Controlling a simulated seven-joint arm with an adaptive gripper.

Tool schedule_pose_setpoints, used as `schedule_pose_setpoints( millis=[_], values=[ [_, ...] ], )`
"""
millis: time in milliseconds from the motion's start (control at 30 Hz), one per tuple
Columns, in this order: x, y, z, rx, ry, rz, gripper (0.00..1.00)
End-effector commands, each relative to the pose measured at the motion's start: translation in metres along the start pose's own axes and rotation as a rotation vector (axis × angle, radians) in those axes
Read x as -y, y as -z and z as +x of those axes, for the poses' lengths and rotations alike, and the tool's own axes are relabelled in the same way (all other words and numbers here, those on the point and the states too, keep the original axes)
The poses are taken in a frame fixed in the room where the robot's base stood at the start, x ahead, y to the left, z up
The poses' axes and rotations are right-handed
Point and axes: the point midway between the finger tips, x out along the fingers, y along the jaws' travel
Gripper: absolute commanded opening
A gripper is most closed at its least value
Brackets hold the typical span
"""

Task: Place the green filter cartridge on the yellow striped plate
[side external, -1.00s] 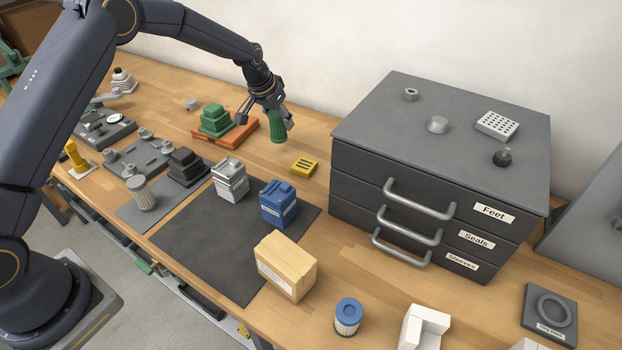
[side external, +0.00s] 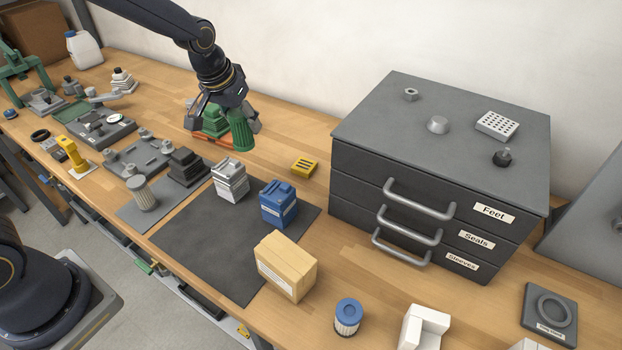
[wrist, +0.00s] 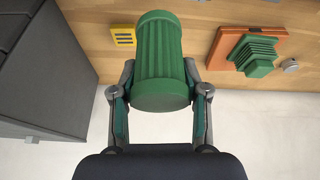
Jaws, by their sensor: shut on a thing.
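The ribbed green filter cartridge (side external: 241,133) is held in my gripper (side external: 224,122), above the bench and in front of the orange tray. In the wrist view the cartridge (wrist: 159,50) sits between both fingers of my gripper (wrist: 160,78), which are shut on its sides. The small yellow striped plate (side external: 304,167) lies on the wooden bench, to the right of the cartridge and apart from it. The plate also shows at the upper left of the wrist view (wrist: 123,36). Nothing rests on it.
A grey drawer cabinet (side external: 430,170) stands right of the plate. A silver block (side external: 230,182), a blue block (side external: 279,204) and a tan box (side external: 286,266) stand nearer the camera. A stepped green part (wrist: 257,54) sits on an orange tray (wrist: 222,48). Bare wood surrounds the plate.

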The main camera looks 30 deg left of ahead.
Motion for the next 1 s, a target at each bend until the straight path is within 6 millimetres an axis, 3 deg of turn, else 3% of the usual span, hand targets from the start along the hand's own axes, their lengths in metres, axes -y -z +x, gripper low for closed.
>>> schedule_pose_setpoints(
  millis=[200,333,667,800,1000],
  values=[
    [-0.043,-0.011,-0.017,-0.021,-0.018,0.087,0.10],
    [-0.056,-0.005,-0.012,-0.024,-0.027,0.110,0.10],
    [-0.076,0.057,0.055,-0.023,-0.028,0.112,0.10],
    [-0.081,0.067,0.090,-0.022,-0.028,0.112,0.10],
    [-0.085,0.075,0.114,-0.025,-0.029,0.112,0.10]
  ],
)
